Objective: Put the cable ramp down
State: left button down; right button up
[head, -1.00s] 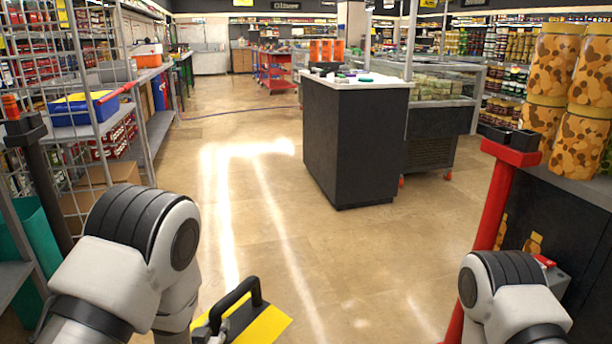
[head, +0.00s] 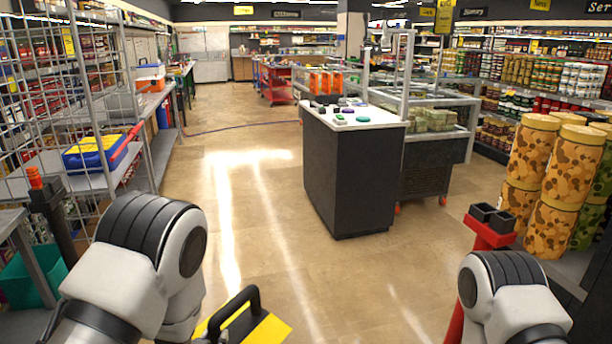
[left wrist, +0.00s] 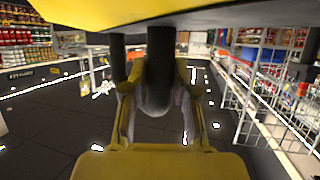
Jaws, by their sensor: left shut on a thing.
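The cable ramp (head: 264,329) is a yellow piece with a black handle at the bottom middle of the head view; the lower edge of the picture cuts it off. My left gripper (head: 214,334) is at its handle, mostly hidden by my arm. In the left wrist view my left gripper (left wrist: 160,82) has its yellow fingers shut on the dark handle. The yellow and dark body of the cable ramp (left wrist: 130,10) fills the top of that view. It is held in the air over the floor. My right gripper is out of view below the picture.
Wire shelving with a blue and yellow bin (head: 97,151) stands at the left. A dark counter (head: 350,175) with small items on its white top stands ahead. Tall patterned jars (head: 530,185) and a red post (head: 488,238) are at the right. Shiny floor (head: 255,220) between is clear.

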pick_arm(q)
jog(key=s, duration=0.2)
jog(key=s+f, duration=0.1)
jog(key=s, duration=0.1)
jog(key=s+f, duration=0.1)
jog(key=s, duration=0.1)
jog(key=shift+s, duration=0.3)
